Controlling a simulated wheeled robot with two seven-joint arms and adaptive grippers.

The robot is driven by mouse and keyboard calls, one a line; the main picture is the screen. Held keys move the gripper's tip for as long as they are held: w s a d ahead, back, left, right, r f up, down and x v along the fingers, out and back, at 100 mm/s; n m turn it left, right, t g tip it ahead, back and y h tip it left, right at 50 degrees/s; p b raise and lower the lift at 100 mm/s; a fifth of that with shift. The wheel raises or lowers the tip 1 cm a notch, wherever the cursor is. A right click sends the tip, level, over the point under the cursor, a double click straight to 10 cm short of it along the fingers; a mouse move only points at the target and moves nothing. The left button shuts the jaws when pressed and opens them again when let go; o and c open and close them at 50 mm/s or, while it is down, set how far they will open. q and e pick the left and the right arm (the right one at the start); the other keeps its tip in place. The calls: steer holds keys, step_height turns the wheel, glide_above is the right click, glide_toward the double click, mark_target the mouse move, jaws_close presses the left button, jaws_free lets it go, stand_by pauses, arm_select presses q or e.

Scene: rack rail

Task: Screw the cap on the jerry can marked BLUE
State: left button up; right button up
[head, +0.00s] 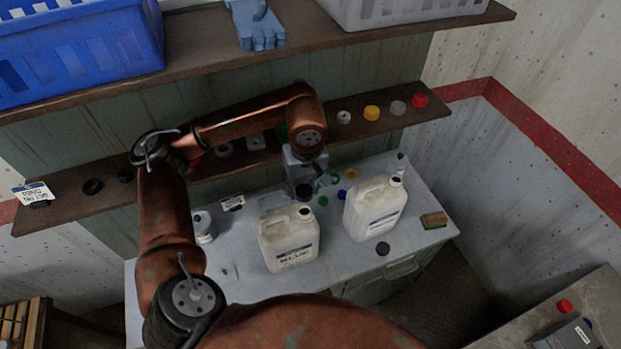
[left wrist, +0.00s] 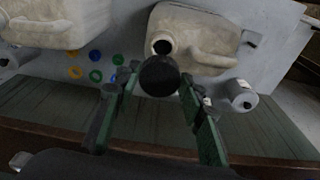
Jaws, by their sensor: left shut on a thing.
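The jerry can whose label seems to read BLUE (head: 289,240) stands upright on the grey-white workbench. In the left wrist view the can (left wrist: 207,35) shows a dark open mouth. My left gripper (head: 304,190) is just behind and above that mouth, pointing down. Its green-padded fingers (left wrist: 152,100) are shut on a black cap (left wrist: 160,76). The cap is close beside the mouth in the wrist view and appears apart from it. A second white jerry can (head: 375,207) stands to the right; part of it shows in the left wrist view (left wrist: 60,22). My right gripper is out of view.
Several coloured rings (head: 341,194) lie behind the cans. A grey canister (head: 203,227) stands at left. The shelf above holds caps, including yellow (head: 371,112) and red (head: 420,100).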

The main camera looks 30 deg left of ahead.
arm_select(q)
steer(key=shift+s+d+f+b, duration=0.1)
steer(key=shift+f+b, duration=0.1)
steer(key=shift+f, duration=0.3)
steer(key=shift+s+d+f+b, duration=0.1)
steer(key=shift+f+b, duration=0.1)
steer(key=shift+f, duration=0.3)
step_height(320, 180, down, 3)
steer(key=shift+f+b, duration=0.1)
steer(key=shift+b, duration=0.9)
steer(key=shift+f, duration=0.2)
steer(key=shift+w+f+b, duration=0.1)
steer(key=shift+b, duration=0.5)
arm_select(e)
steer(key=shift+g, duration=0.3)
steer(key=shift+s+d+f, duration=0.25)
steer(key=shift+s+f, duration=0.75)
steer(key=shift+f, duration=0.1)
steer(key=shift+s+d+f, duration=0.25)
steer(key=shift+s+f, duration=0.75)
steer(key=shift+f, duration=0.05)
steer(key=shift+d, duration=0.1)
arm_select(q)
steer(key=shift+f+b, duration=0.15)
steer(key=shift+b, duration=0.15)
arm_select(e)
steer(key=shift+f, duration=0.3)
